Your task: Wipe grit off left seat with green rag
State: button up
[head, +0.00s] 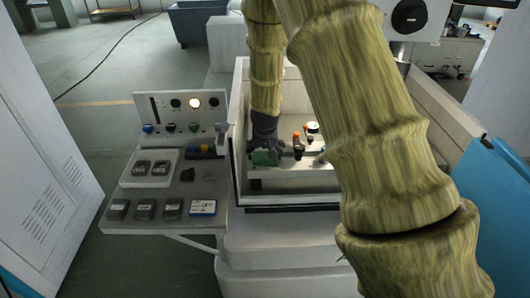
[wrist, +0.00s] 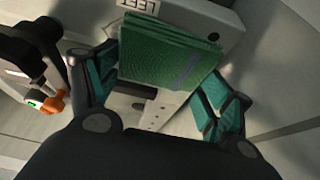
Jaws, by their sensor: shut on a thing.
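The green rag (wrist: 165,58) is a folded, ribbed pad with a faint purple stripe. In the wrist view it sits between the two fingers of my gripper (wrist: 160,85), which is shut on it. In the head view my gripper (head: 265,138) is low inside the pale machine tank, with the rag (head: 264,158) at its tip. A pale metal plate marked LEFT (wrist: 205,14) lies right by the rag, which covers part of it. I cannot tell whether the rag touches the plate. I see no grit clearly; the surface under the rag is hidden.
An orange-tipped clamp (wrist: 53,102) stands close left of my fingers in the wrist view. The tank's wall (head: 241,130) rises close on the left. Outside it, a grey side shelf (head: 150,188) holds several dark blocks and a blue-white box (head: 203,208) below a control panel (head: 183,112).

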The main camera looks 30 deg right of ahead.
jog(key=shift+r+p, duration=1.9)
jog(key=shift+r, duration=0.75)
jog(key=shift+r+p, duration=1.25)
jog(key=shift+r, duration=0.3)
jog(key=shift+f, duration=0.15)
jog(key=shift+f+b, duration=2.05)
jog(key=shift+f, duration=1.45)
jog(key=shift+f+b, duration=0.55)
jog(key=shift+f, duration=0.45)
jog(key=shift+s, duration=0.1)
jog(key=shift+s+d+r, duration=0.1)
jog(key=shift+s+d, duration=0.35)
jog(key=shift+d, duration=0.35)
jog(key=shift+s+d+r, duration=0.1)
jog(key=shift+s+d, duration=0.35)
jog(key=shift+d, duration=0.35)
